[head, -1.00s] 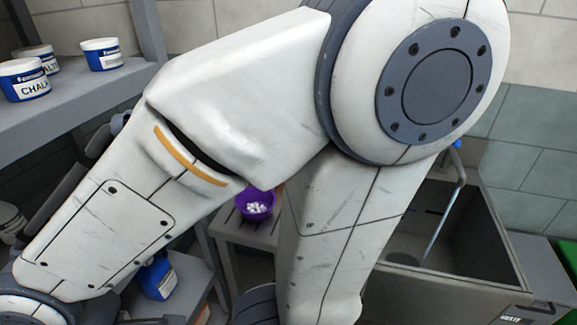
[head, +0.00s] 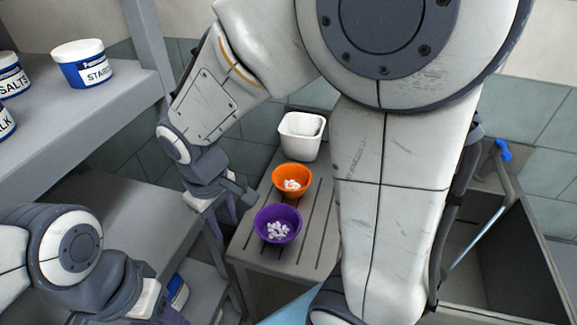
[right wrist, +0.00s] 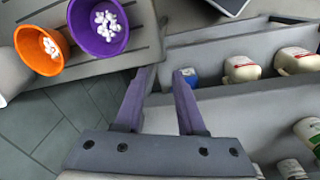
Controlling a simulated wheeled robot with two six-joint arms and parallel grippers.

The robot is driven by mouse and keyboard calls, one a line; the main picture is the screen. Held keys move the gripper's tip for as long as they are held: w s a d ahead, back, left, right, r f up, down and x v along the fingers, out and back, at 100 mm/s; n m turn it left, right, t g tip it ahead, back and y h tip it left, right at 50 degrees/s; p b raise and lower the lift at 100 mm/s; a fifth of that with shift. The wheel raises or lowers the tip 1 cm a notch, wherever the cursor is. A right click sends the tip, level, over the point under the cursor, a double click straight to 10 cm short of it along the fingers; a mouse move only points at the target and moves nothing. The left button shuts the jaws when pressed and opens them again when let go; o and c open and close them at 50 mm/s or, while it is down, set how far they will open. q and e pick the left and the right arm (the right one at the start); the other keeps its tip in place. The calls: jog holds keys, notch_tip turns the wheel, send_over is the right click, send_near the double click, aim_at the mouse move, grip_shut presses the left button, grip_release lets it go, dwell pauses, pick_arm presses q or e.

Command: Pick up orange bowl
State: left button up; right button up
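The orange bowl (head: 292,196) stands upright with white pieces in it, on a slatted grey bench (head: 310,240) between a white tub and a purple bowl. It also shows at the upper left of the right wrist view (right wrist: 32,52). My right gripper (head: 228,213) is left of the bowls in the head view, apart from them and partly hidden by its own wrist. In the right wrist view its two purple fingers (right wrist: 160,92) are spread with nothing between them. My left gripper (head: 165,312) is at the bottom left, cut off by the frame edge.
The purple bowl (head: 266,222) with white pieces stands in front of the orange one. The white tub (head: 300,143) is behind. A shelf (head: 90,95) with labelled tubs is left, close to my right gripper. A sink (head: 520,250) is right.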

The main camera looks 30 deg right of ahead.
jog(key=w+d+m+h+p, duration=0.1)
jog(key=w+d+m+p, duration=0.15)
jog(key=w+d, duration=0.6)
jog(key=m+h+p, duration=0.1)
jog(key=p, duration=0.1)
send_over(279, 187)
jog(key=w+a, duration=0.1)
jog(key=a, duration=0.1)
jog(key=a+x, duration=0.1)
jog(key=x, duration=0.2)
jog(key=shift+g, duration=0.3)
jog(key=x, duration=0.4)
jog(key=shift+s+d, duration=0.1)
jog(key=shift+d, duration=0.15)
jog(key=x, duration=0.2)
jog(key=p+x, duration=0.1)
jog(key=x, duration=0.1)
jog(key=shift+s+d+f, duration=0.1)
jog(key=shift+s+f, duration=0.1)
jog(key=shift+f, duration=0.1)
jog(key=shift+w+d+f, duration=0.1)
jog(key=shift+f, duration=0.4)
pick_arm(q)
notch_tip(279, 187, up, 7)
jog(key=shift+d, duration=0.15)
pick_arm(e)
grip_shut()
